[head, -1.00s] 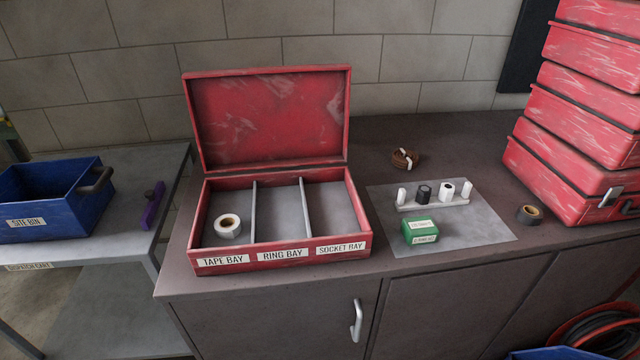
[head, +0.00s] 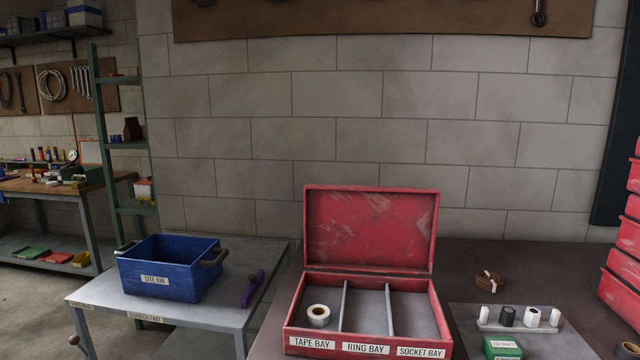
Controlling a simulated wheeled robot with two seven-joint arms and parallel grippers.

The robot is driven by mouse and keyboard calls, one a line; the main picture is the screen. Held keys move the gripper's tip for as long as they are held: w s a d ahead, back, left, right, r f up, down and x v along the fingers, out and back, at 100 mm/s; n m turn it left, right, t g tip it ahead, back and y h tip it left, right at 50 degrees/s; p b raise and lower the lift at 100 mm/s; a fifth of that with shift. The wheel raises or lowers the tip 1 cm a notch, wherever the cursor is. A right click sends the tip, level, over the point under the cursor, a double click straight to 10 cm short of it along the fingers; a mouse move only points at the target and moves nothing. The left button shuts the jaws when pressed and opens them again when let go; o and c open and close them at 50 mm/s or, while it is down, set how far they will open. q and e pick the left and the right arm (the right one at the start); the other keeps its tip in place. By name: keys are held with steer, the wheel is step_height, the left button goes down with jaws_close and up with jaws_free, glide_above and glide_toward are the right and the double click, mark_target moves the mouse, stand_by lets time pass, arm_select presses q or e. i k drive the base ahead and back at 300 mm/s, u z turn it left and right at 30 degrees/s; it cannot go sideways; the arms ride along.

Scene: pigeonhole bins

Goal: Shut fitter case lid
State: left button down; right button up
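The red fitter case (head: 367,349) stands on the dark workbench at the lower middle of the head view. Its lid (head: 369,229) is open and stands upright at the back. Inside are three bays, labelled tape, ring and socket from left to right. A white tape roll (head: 318,315) lies in the tape bay. The ring bay and the socket bay look empty. Neither of my grippers is in view.
On the mat right of the case are a white rack (head: 518,326) with several rolls and a green box (head: 502,347). A brown coil (head: 490,281) lies behind. A blue site bin (head: 168,270) and purple tool (head: 253,289) are on the left cart.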

mark_target(385, 229)
steer(key=u, duration=0.4)
steer(key=i, duration=0.7)
steer(key=z, duration=1.75)
